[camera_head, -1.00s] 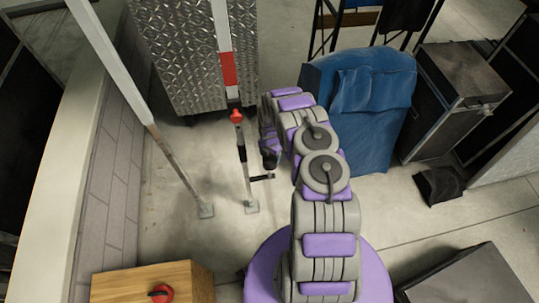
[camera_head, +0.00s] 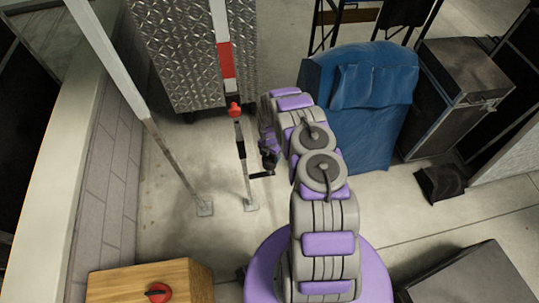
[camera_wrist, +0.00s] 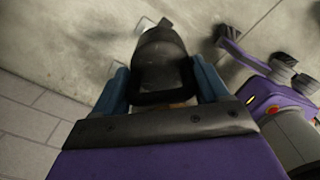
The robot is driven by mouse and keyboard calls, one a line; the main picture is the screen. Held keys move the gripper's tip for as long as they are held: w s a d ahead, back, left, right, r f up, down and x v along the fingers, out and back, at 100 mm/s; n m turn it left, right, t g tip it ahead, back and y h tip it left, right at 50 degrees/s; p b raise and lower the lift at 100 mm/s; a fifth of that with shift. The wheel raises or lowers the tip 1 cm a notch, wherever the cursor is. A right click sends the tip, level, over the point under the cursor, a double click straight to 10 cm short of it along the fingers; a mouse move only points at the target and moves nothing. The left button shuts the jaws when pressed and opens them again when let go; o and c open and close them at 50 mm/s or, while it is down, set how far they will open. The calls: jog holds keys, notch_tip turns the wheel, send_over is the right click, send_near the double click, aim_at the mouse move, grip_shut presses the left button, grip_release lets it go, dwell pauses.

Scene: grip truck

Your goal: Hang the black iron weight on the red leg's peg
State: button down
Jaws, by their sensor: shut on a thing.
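The red leg (camera_head: 227,62) is a white pole with a red band, a red knob and a thin grey lower part, standing on the floor left of my arm. A short dark peg (camera_head: 261,175) sticks out to the right from its lower part. The black iron weight (camera_wrist: 162,58) is between the blue fingers of my gripper (camera_wrist: 163,82) in the wrist view, and the gripper is shut on it. In the head view my gripper (camera_head: 268,155) is just above and right of the peg; the weight there is small and dark, and I cannot tell whether it touches the peg.
A second pale leg (camera_head: 150,122) slants down at the left beside a low wall (camera_head: 95,190). A diamond-plate metal box (camera_head: 180,50) stands behind. A blue covered object (camera_head: 362,95) is close right of my arm. A wooden box (camera_head: 190,285) with a red knob is at the front left.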

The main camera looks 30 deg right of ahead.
aim_at(270, 162)
jog(key=shift+f+b, duration=2.35)
jog(key=shift+f, duration=1.75)
jog(key=shift+f, duration=0.3)
grip_release()
notch_tip(270, 162, up, 17)
jog(key=p, duration=0.5)
jog(key=shift+r, duration=0.1)
